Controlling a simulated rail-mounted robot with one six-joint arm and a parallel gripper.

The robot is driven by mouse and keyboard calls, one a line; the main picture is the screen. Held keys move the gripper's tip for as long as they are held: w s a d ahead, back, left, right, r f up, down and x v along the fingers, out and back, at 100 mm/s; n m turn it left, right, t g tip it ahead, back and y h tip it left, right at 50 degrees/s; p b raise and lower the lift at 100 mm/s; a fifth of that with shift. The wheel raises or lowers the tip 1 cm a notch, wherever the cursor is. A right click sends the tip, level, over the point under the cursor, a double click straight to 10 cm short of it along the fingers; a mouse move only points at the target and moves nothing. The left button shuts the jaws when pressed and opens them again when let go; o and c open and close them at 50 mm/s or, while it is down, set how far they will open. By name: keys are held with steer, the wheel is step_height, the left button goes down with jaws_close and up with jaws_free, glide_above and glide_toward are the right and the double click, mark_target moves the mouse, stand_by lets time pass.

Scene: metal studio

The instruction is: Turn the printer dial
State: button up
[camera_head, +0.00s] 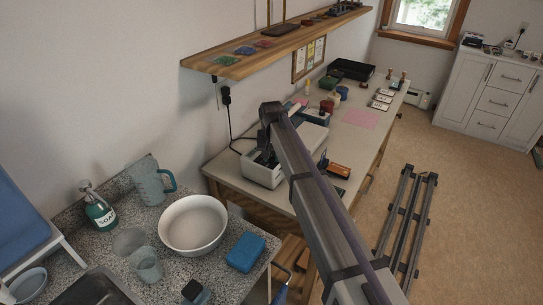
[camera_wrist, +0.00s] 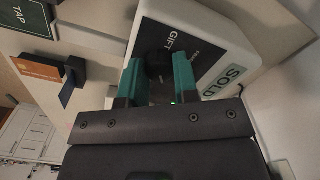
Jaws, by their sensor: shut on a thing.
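The printer (camera_head: 262,175) is a pale grey box on the wooden table (camera_head: 235,182), partly hidden behind my arm in the head view. The dark dial (camera_wrist: 158,64) sits on that panel, largely hidden between the fingers. My gripper (camera_wrist: 157,78) has teal fingertips, one on each side of the dial, and is shut on it. The dial's pointing direction is hard to tell. The gripper is hidden in the head view.
A pink sheet (camera_head: 358,118), jars and a black tray (camera_head: 351,70) are farther back on the table. A wooden shelf (camera_head: 270,50) overhangs it. A counter at left holds a white bowl (camera_head: 193,222) and a blue sponge (camera_head: 245,252).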

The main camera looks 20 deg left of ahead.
mark_target(272, 157)
steer(key=m, duration=0.6)
steer(key=shift+m, duration=0.3)
stand_by(0.4)
steer(key=o, duration=0.9)
step_height(272, 157, up, 11)
steer(key=p, duration=1)
steer(key=shift+p, duration=0.4)
steer(key=shift+f, duration=0.1)
